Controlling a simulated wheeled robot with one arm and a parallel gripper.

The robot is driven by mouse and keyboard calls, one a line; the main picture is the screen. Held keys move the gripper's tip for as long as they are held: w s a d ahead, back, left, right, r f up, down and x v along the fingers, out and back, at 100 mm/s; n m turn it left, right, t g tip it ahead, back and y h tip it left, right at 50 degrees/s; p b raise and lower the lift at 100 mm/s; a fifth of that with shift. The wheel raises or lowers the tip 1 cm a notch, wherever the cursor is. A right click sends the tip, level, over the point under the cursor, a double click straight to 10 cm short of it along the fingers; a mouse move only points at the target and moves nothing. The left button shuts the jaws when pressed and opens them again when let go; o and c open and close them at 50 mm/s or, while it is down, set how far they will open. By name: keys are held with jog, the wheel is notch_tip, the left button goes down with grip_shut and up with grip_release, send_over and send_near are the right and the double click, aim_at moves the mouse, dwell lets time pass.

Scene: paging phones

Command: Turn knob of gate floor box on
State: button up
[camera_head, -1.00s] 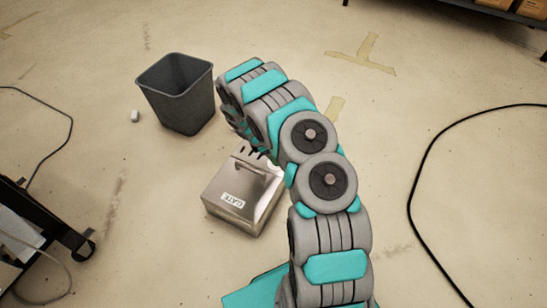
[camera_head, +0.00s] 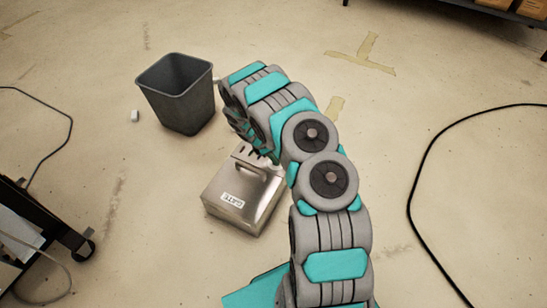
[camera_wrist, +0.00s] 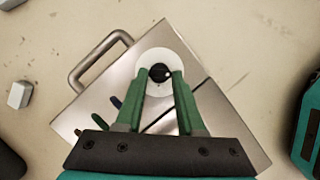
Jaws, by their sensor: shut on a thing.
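The gate floor box (camera_head: 237,192) is a brushed-metal box with a white GATE label, on the floor left of my arm. A dark round knob (camera_wrist: 160,72) sits on a pale round plate (camera_wrist: 172,58). My gripper (camera_wrist: 160,77) has its two green fingertips on either side of the knob, shut on it. In the head view my arm hides the knob, and my fingers show only partly at the box's far edge.
A dark grey bin (camera_head: 178,92) stands behind the box, with a small white block (camera_head: 135,116) to its left. A dark cart (camera_head: 40,235) stands at the left. A black cable (camera_head: 425,165) curves across the right floor. The floor around the box is mostly clear.

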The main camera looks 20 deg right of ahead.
grip_shut()
jog(key=shift+m, duration=0.3)
jog(key=m, duration=0.1)
jog(key=m+g+b, duration=0.1)
jog(key=m, duration=0.1)
jog(key=m+b, duration=0.1)
jog(key=shift+w+d+f+g+y, duration=0.1)
jog(key=shift+w+g+y, duration=0.2)
jog(key=shift+w+g, duration=0.1)
jog(key=m+g+y+b, duration=0.1)
jog(key=m, duration=0.3)
jog(key=shift+d+b, duration=0.1)
jog(key=shift+b, duration=0.25)
jog(key=m, duration=0.2)
jog(key=m+y+b, duration=0.1)
jog(key=m, duration=0.1)
jog(key=shift+w+d+m+g+y, duration=0.2)
jog(key=shift+m+g+y, duration=0.1)
jog(key=shift+g, duration=0.1)
jog(key=m, duration=0.1)
jog(key=m+y+b, duration=0.1)
jog(key=m, duration=0.2)
jog(key=shift+s+d+m+y, duration=0.1)
jog(key=shift+d+m+y, duration=0.15)
jog(key=shift+m+y, duration=0.05)
